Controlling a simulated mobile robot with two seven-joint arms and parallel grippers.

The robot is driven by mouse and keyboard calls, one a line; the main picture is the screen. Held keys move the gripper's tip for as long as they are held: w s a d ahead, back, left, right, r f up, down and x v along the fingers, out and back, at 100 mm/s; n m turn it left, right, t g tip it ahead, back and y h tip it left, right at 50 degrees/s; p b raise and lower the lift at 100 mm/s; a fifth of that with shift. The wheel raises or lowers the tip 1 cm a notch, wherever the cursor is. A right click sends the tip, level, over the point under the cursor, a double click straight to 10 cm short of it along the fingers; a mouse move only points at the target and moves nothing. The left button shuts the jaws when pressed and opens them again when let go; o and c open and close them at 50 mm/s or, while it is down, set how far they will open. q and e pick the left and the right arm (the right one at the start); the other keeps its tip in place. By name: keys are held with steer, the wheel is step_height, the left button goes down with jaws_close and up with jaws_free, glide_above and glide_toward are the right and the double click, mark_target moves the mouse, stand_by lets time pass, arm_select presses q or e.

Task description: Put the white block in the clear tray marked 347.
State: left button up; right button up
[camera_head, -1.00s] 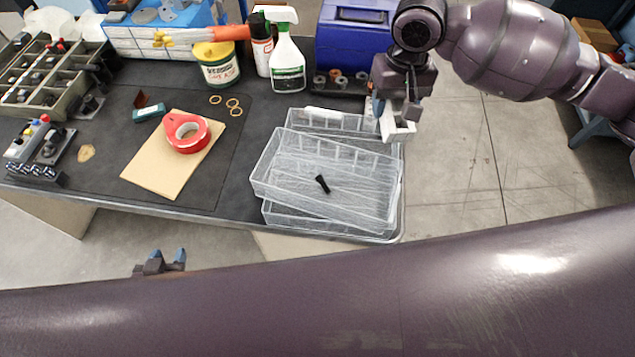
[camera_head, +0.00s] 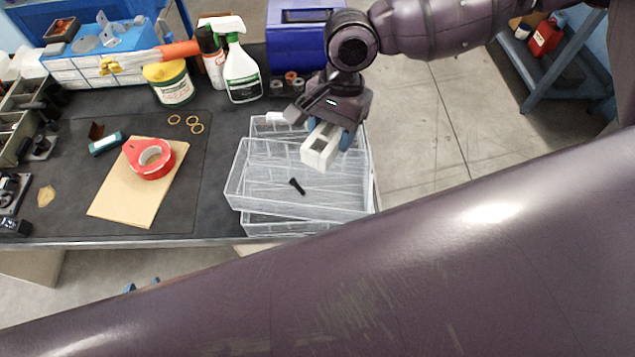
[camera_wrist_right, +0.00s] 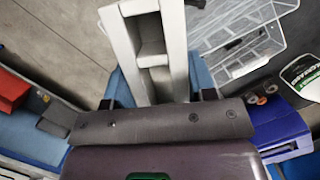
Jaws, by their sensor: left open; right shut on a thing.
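The white block (camera_head: 318,152), with square hollows, is held in my right gripper (camera_head: 329,134). It hangs above the back right part of the clear trays, apart from them as far as I can tell. In the right wrist view the block (camera_wrist_right: 128,38) sits between the two blue fingers of the gripper (camera_wrist_right: 160,85). An upper clear tray (camera_head: 232,190) lies askew on other clear trays (camera_head: 262,228), with a small black piece (camera_head: 297,186) in it. No 347 mark is legible. My left gripper (camera_head: 142,285) shows only its blue fingertips, empty, below the bench's front edge.
Red tape (camera_head: 134,150) lies on a tan sheet (camera_head: 110,205) to the left. Open floor (camera_head: 430,120) lies right of the bench. My own arm crosses the foreground.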

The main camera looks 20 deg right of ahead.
steer(key=b, duration=0.1)
glide_above(328, 193)
steer(key=f, duration=1.2)
steer(key=shift+w+d+f, duration=0.1)
steer(key=shift+w, duration=0.25)
steer(key=shift+f, duration=2.25)
steer(key=shift+f+b, duration=0.3)
steer(key=shift+f, duration=0.2)
steer(key=shift+f, duration=0.2)
steer(key=o, duration=1)
steer(key=shift+s, duration=0.1)
steer(key=shift+o, duration=1.2)
steer(key=shift+f, duration=0.1)
steer(key=shift+d+f, duration=0.1)
